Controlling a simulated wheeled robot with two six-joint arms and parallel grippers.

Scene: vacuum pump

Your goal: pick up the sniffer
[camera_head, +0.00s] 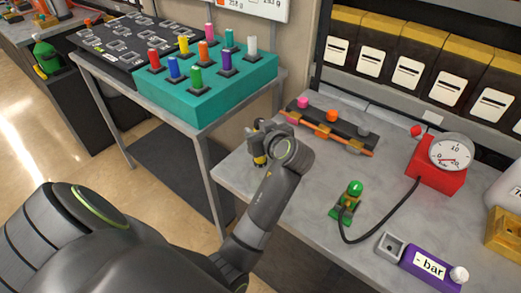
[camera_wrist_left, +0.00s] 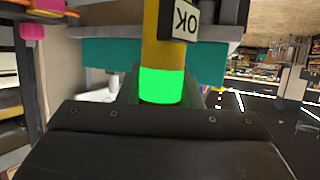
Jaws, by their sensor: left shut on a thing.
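The sniffer looks to be the yellow stick with a glowing green band (camera_wrist_left: 161,85) and an "OK" label in the left wrist view. My left gripper (camera_wrist_left: 160,98) is shut on it. In the head view, a small yellow end of the sniffer (camera_head: 259,160) shows beside my left gripper (camera_head: 263,143), at the left edge of the grey table (camera_head: 285,215). My wrist hides much of it, and I cannot tell how far it is above the tabletop. My right gripper is not in view.
A rack with an orange bar (camera_head: 330,125) stands just right of the gripper. A green-handled fitting (camera_head: 346,203), a hose, a red gauge box (camera_head: 434,172) and a purple "- bar" bottle (camera_head: 425,263) are farther right. A teal peg block (camera_head: 205,90) is behind.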

